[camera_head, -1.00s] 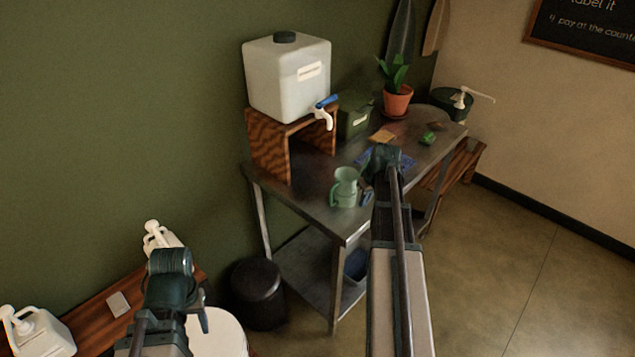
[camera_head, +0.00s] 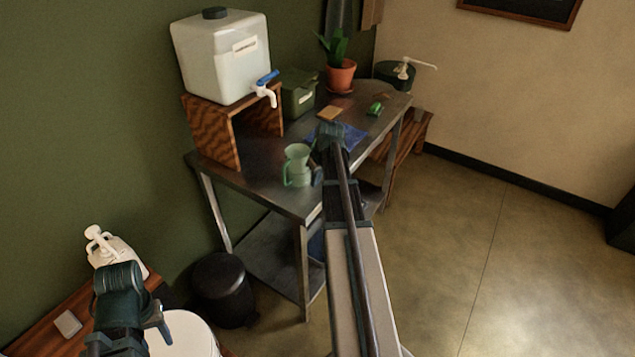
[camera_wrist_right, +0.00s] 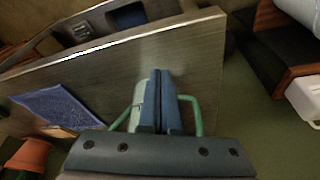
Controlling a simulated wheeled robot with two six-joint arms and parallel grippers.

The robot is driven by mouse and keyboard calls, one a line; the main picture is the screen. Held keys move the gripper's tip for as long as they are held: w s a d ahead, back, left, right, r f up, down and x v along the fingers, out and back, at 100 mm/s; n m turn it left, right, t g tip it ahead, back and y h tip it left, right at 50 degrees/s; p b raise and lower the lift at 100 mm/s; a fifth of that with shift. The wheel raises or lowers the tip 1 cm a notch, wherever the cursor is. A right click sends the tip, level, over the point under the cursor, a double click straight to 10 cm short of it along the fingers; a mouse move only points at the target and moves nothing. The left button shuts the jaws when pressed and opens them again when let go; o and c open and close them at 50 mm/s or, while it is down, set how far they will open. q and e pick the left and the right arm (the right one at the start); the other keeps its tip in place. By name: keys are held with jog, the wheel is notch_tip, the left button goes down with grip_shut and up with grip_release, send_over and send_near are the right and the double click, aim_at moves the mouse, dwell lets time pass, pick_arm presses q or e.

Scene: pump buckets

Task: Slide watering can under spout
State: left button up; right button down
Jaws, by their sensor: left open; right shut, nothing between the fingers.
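The watering can (camera_head: 297,165), a light green jug with a handle, stands upright on the metal table (camera_head: 262,190) near its front edge. The spout (camera_head: 268,97) is a white tap with a blue lever on the white water tank (camera_head: 222,62), up and left of the can. My right gripper (camera_head: 318,176) is shut and empty, close against the can's right side. In the right wrist view its blue fingers (camera_wrist_right: 160,100) cover the can's middle, and green parts of the can (camera_wrist_right: 192,115) show on both sides; contact is unclear. My left gripper (camera_head: 158,322) is open and empty at lower left.
The tank stands on a wooden stand (camera_head: 215,135). A green box (camera_head: 298,94), a potted plant (camera_head: 340,75) and a blue cloth (camera_head: 350,137) are on the table. A black bin (camera_head: 222,290) and a white bucket (camera_head: 185,335) are below. The tabletop left of the can is clear.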

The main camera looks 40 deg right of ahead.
aim_at(296, 155)
jog(key=b+x, duration=0.3)
jog(key=x, duration=0.1)
jog(key=shift+w+f, duration=0.15)
jog(key=shift+f, duration=0.1)
jog(key=w, duration=0.3)
jog(key=shift+d+r+p, duration=0.2)
jog(key=shift+r+p, duration=0.1)
jog(key=shift+r, duration=0.1)
pick_arm(q)
notch_tip(296, 155, down, 4)
jog(key=shift+r, duration=0.25)
pick_arm(e)
jog(key=shift+w, duration=0.25)
jog(key=shift+w, duration=0.1)
jog(key=w, duration=0.9)
jog(key=w+d, duration=0.1)
jog(key=w, duration=0.4)
jog(key=shift+w+d, duration=0.1)
jog(key=shift+w, duration=0.05)
pick_arm(q)
jog(key=shift+r, duration=0.15)
pick_arm(e)
jog(key=shift+r, duration=0.15)
